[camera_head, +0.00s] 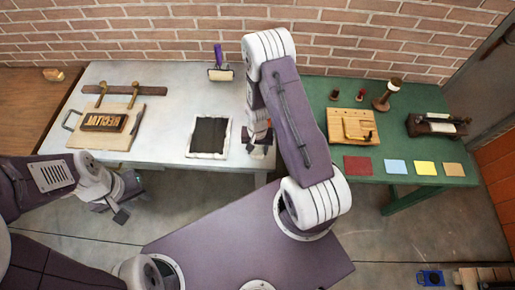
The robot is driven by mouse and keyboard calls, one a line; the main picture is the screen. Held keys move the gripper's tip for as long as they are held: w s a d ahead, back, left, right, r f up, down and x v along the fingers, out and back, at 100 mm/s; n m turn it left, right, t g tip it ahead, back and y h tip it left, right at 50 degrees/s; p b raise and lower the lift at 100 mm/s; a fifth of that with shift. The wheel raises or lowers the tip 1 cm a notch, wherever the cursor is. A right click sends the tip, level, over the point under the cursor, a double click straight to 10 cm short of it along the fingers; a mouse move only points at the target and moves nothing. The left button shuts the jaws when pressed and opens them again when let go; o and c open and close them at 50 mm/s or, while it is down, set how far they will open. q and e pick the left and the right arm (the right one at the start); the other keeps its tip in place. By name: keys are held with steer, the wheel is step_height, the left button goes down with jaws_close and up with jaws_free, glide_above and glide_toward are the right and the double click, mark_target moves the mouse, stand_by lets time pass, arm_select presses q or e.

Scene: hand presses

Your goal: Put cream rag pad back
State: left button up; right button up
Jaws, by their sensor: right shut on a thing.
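My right gripper (258,147) is low over the right end of the white table, just right of the dark slab with a white border. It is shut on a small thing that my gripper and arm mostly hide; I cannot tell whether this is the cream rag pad. My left gripper (127,203) hangs in front of the white table, over the floor, with its fingers apart and nothing between them. A tan, cream-like square (453,170) lies flat at the front right of the green table, but I cannot tell whether it is a pad.
The white table (165,85) bears a wooden board (95,138) with a lettered block, the dark slab (210,134) and a purple-handled roller (219,66). The green table (430,95) bears a wooden tray (352,125), a spool-like stand (386,96), a press (437,125) and coloured squares.

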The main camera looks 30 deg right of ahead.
steer(key=shift+f, duration=0.15)
steer(key=o, duration=1.3)
steer(key=shift+s+a, duration=0.1)
